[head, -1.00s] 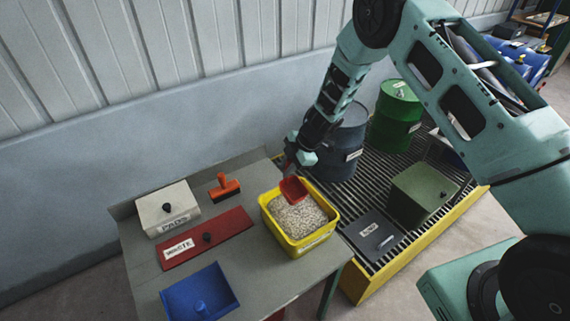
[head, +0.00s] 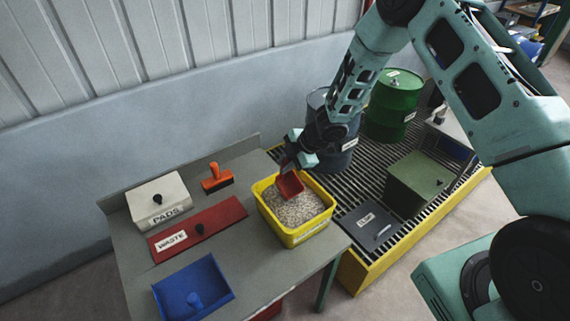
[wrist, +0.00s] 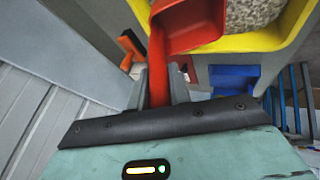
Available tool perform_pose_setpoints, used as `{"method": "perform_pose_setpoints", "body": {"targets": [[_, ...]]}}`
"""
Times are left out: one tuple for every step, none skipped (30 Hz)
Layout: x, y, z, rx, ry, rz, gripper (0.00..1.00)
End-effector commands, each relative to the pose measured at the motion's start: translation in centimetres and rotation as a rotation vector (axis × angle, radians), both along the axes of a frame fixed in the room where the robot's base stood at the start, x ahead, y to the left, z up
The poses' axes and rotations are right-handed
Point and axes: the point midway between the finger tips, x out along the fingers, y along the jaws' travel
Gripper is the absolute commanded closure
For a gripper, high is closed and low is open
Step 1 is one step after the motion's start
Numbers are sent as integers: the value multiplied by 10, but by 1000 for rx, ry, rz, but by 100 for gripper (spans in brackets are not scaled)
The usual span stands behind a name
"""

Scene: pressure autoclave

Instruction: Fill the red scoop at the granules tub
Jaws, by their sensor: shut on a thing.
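The red scoop (head: 291,184) is over the back part of the yellow tub (head: 312,233), close to the pale granules (head: 295,207) that fill much of it. My gripper (head: 293,158) is shut on the scoop's handle at the tub's back edge. In the wrist view the red handle (wrist: 157,75) runs between the two grey fingers (wrist: 158,92), and the scoop's bowl (wrist: 190,25) extends over the yellow rim. I cannot tell whether any granules are in the bowl or whether it touches the granules.
On the bench are a PADS box (head: 158,201), a red WASTE lid (head: 215,222), an orange-handled brush (head: 217,178) and a blue dustpan (head: 193,287). Right of the bench, a grated yellow-edged platform (head: 365,278) holds drums (head: 394,100) and a green box (head: 417,182).

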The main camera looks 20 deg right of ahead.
Motion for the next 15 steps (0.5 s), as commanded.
{"method": "perform_pose_setpoints", "body": {"targets": [[0, 0, -7, 0, 0, 0, 100], [0, 0, -9, 0, 0, 0, 100], [0, 0, -11, 0, 0, 0, 100], [0, 0, -13, 0, 0, 0, 100], [0, 0, -15, 0, 0, 0, 100], [0, 0, -18, 0, 0, 0, 100], [0, 0, -20, 0, 0, -1, 100], [0, 0, -22, 0, 0, -1, 100], [0, 0, -25, 0, 0, -1, 100], [0, 0, -27, 0, 0, -1, 100], [0, 0, -29, 0, 0, -1, 100], [0, 0, -31, 1, 1, 0, 100], [0, 0, -33, 0, 0, -1, 100], [0, 0, -35, 1, 1, 0, 100], [0, 0, -38, 1, 1, 0, 100]]}}
